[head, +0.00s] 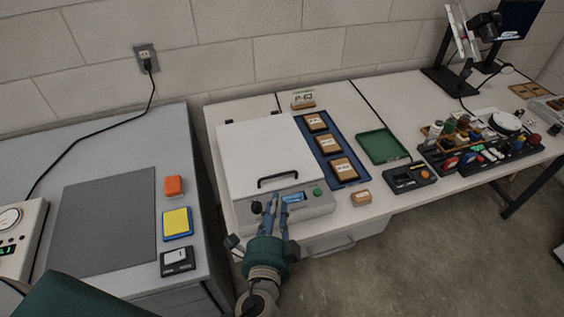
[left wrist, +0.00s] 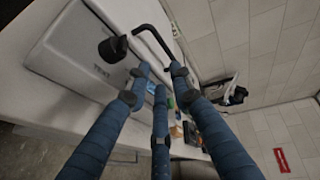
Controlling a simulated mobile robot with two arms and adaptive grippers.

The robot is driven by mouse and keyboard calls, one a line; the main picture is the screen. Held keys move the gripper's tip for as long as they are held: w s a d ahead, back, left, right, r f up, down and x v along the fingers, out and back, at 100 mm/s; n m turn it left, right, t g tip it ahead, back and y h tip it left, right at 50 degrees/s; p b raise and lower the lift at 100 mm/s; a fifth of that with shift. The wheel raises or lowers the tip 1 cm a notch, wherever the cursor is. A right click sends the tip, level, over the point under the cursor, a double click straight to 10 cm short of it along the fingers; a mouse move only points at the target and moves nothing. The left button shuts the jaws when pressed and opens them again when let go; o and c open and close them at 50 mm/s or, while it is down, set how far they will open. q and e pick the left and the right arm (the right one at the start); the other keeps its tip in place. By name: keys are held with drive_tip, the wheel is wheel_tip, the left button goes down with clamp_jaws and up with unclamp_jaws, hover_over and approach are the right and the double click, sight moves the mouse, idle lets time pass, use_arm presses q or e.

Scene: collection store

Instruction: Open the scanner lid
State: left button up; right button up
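The scanner (head: 318,207) stands on the white bench with its pale flat lid (head: 262,148) down. A black bar handle (head: 278,178) sits at the lid's front edge; the handle also shows in the left wrist view (left wrist: 151,34). My left gripper (head: 276,199) is just in front of the handle, over the scanner's front panel. Its blue fingers are apart with nothing between them, and their tips point toward the handle in the left wrist view (left wrist: 159,76). Whether a fingertip touches the handle cannot be told. My right gripper is out of view.
Right of the scanner are a blue tray (head: 337,168) with several framed pieces, a green tray (head: 381,146) and a tool rack (head: 480,146). A small wooden block (head: 361,198) lies near the front edge. A grey table (head: 140,140) stands left, across a gap.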

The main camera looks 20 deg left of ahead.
sight(280, 187)
use_arm(q)
drive_tip(key=shift+w+r, duration=0.4)
drive_tip(key=shift+r, duration=0.15)
drive_tip(key=p+x, duration=0.1)
drive_tip(key=x, duration=0.5)
drive_tip(key=shift+w+a+f+p, duration=0.1)
drive_tip(key=shift+w+p, duration=0.1)
drive_tip(key=shift+p, duration=0.2)
drive_tip(key=x, duration=0.3)
drive_tip(key=shift+f, duration=0.1)
clamp_jaws()
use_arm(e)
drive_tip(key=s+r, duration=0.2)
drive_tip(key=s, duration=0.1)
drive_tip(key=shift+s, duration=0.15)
